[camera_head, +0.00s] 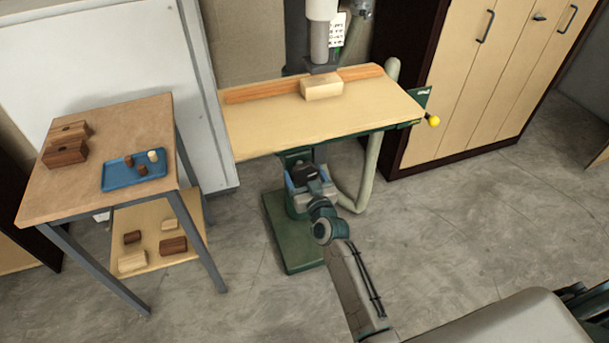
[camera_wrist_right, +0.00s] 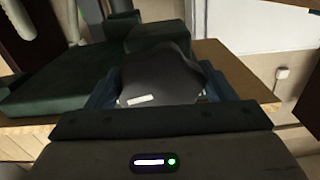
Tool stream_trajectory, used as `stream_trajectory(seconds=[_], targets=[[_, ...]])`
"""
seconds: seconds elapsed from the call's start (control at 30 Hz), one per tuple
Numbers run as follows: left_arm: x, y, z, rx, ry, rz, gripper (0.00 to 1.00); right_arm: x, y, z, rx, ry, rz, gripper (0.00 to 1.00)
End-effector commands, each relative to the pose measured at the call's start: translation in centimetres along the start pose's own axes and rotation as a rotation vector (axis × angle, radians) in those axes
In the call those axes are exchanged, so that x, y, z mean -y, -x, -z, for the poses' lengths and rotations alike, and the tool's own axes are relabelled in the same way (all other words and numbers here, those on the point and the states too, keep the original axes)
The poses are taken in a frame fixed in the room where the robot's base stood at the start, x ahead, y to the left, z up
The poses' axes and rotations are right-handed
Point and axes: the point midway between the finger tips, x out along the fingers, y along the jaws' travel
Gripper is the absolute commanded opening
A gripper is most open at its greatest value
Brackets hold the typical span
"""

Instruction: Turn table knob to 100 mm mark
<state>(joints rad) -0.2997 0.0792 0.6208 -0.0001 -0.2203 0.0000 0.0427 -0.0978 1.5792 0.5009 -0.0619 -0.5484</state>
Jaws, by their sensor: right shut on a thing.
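The table knob (camera_head: 306,172) is dark and sits under the front edge of the drill-press table (camera_head: 290,125). My right gripper (camera_head: 304,184) reaches it from below and in front, and is shut on it. In the right wrist view the black knob (camera_wrist_right: 157,72), with a small pale mark on its face, fills the space between the two blue-grey fingers (camera_wrist_right: 158,92). The gripper hides part of the knob in the head view. No millimetre scale or 100 mm mark can be read in either view. My left gripper is not in view.
A pale wood block (camera_head: 321,88) sits against the orange fence (camera_head: 262,92) under the spindle. A yellow ball handle (camera_head: 433,121) sticks out at the table's right. A side table (camera_head: 105,115) with a blue tray (camera_head: 122,184) stands left. Floor in front is clear.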

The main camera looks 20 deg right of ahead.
Motion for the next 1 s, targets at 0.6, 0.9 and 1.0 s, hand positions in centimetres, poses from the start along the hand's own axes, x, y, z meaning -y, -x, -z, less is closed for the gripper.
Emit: stream_trajectory(seconds=[0.6,0.9,1.0], targets=[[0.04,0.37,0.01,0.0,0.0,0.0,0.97,0.18,-0.05,0.27,-0.004,-0.433,0.0,0.54],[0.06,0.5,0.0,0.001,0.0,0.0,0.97,0.21,-0.1,0.48,-0.007,-0.572,0.001,0.54],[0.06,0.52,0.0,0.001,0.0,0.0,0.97,0.21,-0.12,0.54,-0.009,-0.594,0.001,0.54]])
